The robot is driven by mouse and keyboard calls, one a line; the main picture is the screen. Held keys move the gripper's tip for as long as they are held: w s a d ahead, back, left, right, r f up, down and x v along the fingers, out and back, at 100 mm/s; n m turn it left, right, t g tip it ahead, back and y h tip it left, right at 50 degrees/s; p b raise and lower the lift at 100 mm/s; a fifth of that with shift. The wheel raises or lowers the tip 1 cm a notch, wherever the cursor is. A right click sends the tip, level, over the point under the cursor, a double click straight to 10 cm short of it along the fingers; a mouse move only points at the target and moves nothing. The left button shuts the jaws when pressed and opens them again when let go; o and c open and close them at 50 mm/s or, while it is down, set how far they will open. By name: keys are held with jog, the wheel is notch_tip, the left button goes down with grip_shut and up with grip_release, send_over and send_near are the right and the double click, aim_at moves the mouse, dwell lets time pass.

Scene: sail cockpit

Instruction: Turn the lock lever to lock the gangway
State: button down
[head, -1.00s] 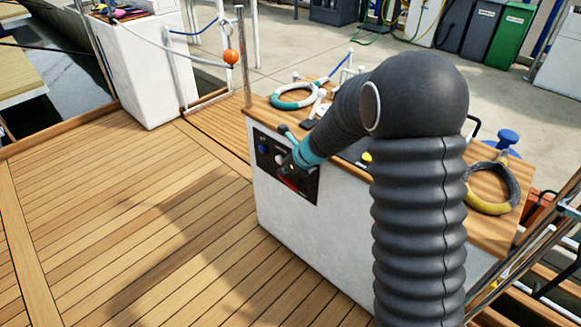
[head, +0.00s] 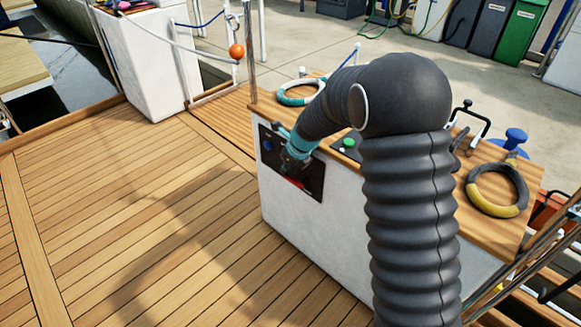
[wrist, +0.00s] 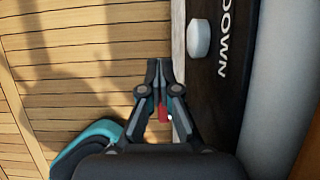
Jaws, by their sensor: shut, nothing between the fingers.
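My gripper (head: 291,166) is in front of the black control panel (head: 316,184) on the side of the white console. In the wrist view my gripper (wrist: 160,66) is shut, its fingertips together with nothing between them. A red part (wrist: 163,113) shows behind the fingers, close beside the panel; it also shows in the head view (head: 297,183) just below the gripper. Whether it is the lock lever I cannot tell. A pale knob (wrist: 199,38) stands out from the panel near the word DOWN, right of the fingertips. Contact with the panel cannot be made out.
The wooden console top (head: 440,185) carries a green button (head: 348,143), a yellow-and-black rope coil (head: 497,204) and a blue winch-like part (head: 515,139). An orange ball (head: 236,51) hangs by a post behind. The plank deck (head: 120,200) left of the console is clear.

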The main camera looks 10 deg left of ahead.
aim_at(296, 182)
jog(key=shift+a+f, duration=0.1)
jog(key=shift+f, duration=0.15)
dwell(0.5)
jog(key=shift+s, duration=0.1)
jog(key=v, duration=1.2)
jog(key=shift+w+a+r, duration=0.2)
jog(key=shift+w+r, duration=0.05)
jog(key=shift+r, duration=0.05)
